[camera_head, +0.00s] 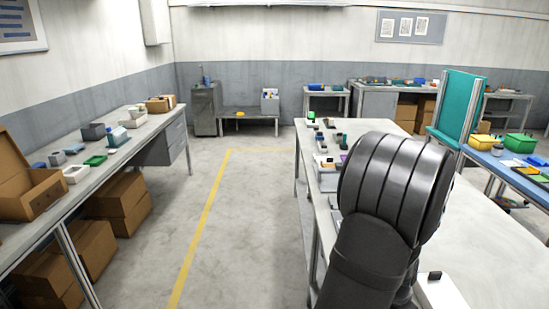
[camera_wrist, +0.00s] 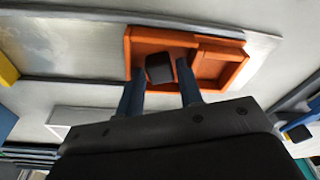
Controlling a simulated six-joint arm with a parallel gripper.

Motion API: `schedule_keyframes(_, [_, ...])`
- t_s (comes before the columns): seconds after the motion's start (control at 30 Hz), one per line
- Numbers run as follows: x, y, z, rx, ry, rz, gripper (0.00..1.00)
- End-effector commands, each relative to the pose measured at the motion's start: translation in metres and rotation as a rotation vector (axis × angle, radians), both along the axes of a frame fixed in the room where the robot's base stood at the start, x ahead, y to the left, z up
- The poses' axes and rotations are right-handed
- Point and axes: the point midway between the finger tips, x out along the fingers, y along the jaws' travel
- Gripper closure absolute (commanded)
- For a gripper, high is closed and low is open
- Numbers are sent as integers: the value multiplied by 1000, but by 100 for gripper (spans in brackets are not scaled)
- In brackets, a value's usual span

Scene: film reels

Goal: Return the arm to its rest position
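My gripper (camera_wrist: 160,68) shows in the wrist view, with its two dark blue-grey fingers spread apart. A small dark block (camera_wrist: 159,69) appears between the fingertips, with narrow gaps on both sides of it. The block seems to lie in an orange tray (camera_wrist: 222,86) with compartments; how far the fingertips are from it is hard to tell. In the camera_head view my dark arm stands large over the white table (camera_head: 485,240) at the right. My gripper cannot be made out there, and the arm hides part of the table.
A long bench (camera_head: 130,150) with boxes and small containers runs along the left, with cardboard boxes (camera_head: 88,245) underneath. Small items lie along the white table's left edge. A blue table (camera_head: 515,175) with coloured bins is at the right. The floor between the benches is clear.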

Motion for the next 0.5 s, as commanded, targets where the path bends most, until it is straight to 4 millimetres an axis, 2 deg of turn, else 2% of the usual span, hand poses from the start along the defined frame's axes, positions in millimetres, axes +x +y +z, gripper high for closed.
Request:
schedule_keyframes(0.23, [1,-1,44,-3,-5,-1,66])
schedule_keyframes(0.5, [-45,-16,71,-1,-2,-7,66])
